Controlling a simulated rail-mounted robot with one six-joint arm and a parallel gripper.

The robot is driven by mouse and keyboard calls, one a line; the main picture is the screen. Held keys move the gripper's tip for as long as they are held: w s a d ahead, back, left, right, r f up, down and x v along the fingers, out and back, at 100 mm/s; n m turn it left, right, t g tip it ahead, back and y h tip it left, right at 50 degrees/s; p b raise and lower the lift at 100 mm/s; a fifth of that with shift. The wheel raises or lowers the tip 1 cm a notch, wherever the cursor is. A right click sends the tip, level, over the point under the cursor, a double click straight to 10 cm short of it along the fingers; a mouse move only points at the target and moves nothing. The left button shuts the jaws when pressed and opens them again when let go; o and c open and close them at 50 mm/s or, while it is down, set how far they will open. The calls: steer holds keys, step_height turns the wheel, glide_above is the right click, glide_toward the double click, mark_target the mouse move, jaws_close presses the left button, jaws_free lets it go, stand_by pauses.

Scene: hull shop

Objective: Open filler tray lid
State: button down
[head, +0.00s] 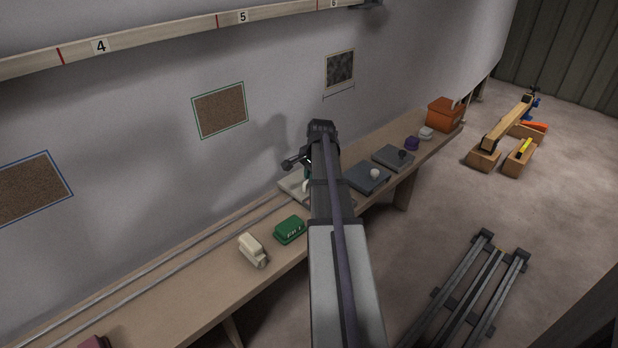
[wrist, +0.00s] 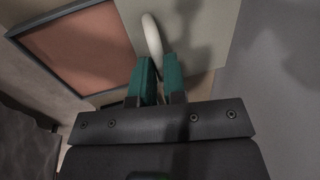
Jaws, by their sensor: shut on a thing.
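In the wrist view my gripper (wrist: 156,82) has its two green fingers shut on the white curved handle (wrist: 152,38) of a pale beige lid (wrist: 190,30). Left of the lid, an open part of the tray shows a red-brown inside and a dark grey rim (wrist: 58,76). The lid lies beside this open part; I cannot tell whether it is slid or raised. In the head view my gripper (head: 307,175) is at the bench, largely hidden by my arm. A pale corner of the lid or tray (head: 290,186) and part of the white handle show beside it.
The bench (head: 180,285) runs along the wall, with two rails on it. A green block (head: 289,230) and a cream block (head: 252,250) stand left of my arm. Right of it lie two grey lidded boxes (head: 362,182) (head: 388,161), small purple and white items, and an orange box (head: 444,117).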

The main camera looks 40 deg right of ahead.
steer(key=c, duration=1.2)
jaws_free()
steer(key=shift+o, duration=0.2)
step_height(320, 180, up, 11)
steer(key=s+p, duration=0.2)
steer(key=p, duration=0.8)
steer(key=shift+f+p, duration=0.2)
steer(key=shift+p, duration=0.15)
steer(key=shift+s, duration=0.1)
steer(key=s+a+n+g, duration=0.1)
steer(key=s+a+n, duration=0.2)
steer(key=a+n, duration=1.2)
steer(key=s+a+n+g, duration=0.1)
steer(key=s+a+n, duration=0.2)
steer(key=a, duration=2.5)
step_height(320, 180, up, 14)
steer(key=p, duration=1.4)
